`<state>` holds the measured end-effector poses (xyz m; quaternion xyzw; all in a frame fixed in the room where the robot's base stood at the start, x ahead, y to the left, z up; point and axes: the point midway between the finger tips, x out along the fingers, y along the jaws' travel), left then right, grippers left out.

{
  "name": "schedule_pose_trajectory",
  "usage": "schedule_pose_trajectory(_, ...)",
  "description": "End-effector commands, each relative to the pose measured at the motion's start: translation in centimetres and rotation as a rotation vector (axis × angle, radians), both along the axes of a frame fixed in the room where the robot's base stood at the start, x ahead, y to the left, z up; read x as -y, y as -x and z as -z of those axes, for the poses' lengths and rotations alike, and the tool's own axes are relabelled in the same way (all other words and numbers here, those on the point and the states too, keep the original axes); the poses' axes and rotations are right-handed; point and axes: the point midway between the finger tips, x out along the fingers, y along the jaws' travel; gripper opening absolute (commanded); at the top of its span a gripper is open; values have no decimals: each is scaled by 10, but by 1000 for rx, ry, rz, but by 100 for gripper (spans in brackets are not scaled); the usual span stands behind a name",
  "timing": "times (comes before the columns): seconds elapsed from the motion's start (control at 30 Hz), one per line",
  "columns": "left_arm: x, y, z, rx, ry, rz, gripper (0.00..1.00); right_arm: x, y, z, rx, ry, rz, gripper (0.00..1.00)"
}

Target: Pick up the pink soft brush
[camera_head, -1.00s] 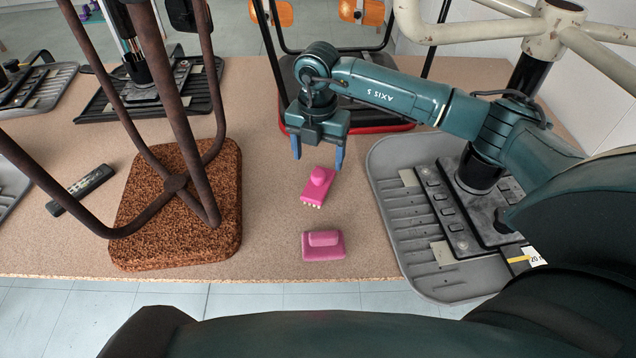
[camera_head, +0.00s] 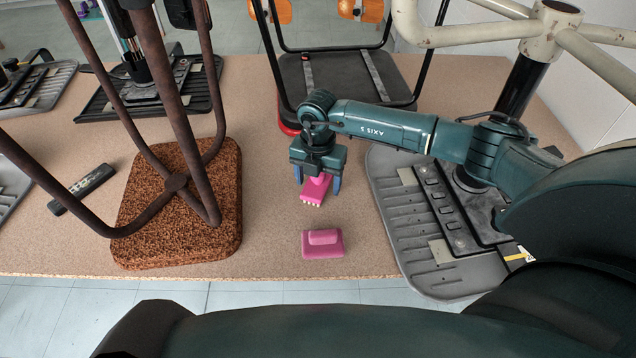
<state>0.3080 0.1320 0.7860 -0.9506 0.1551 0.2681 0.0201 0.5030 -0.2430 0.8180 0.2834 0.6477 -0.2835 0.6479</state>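A pink brush (camera_head: 314,192) with pale bristle tips along its near edge lies on the tan board. My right gripper (camera_head: 318,180) is above it, pointing down, with its blue fingers apart on either side of the brush. The gripper hides the far part and the knob of the brush; contact cannot be told. A second pink piece (camera_head: 323,249), a block with a raised grip on top and no bristles showing, lies nearer the board's front edge, apart from the gripper. My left gripper is not in view.
A brown cork-like block (camera_head: 150,235) with rusty metal legs stands to the left. A grey ribbed chair base (camera_head: 405,235) lies right of the brush. The tan board (camera_head: 270,215) is clear around both pink pieces.

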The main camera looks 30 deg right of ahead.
Motion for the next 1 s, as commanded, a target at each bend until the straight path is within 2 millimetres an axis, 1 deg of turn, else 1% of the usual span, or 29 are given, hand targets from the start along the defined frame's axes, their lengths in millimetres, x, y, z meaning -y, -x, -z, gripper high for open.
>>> schedule_pose_trajectory(0.03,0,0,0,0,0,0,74,0,0,0,0,0,0,65)
schedule_pose_trajectory(0.07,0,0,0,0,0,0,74,0,0,0,0,0,0,63)
schedule_pose_trajectory(0.57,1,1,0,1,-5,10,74,0,0,-1,0,0,0,22)
schedule_pose_trajectory(0.83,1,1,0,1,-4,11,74,0,-1,-3,2,-1,0,21)
schedule_pose_trajectory(0.93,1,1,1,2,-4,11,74,0,-1,-13,3,-1,0,21)
schedule_pose_trajectory(1.0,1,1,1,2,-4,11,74,0,-1,-26,4,-1,0,21)
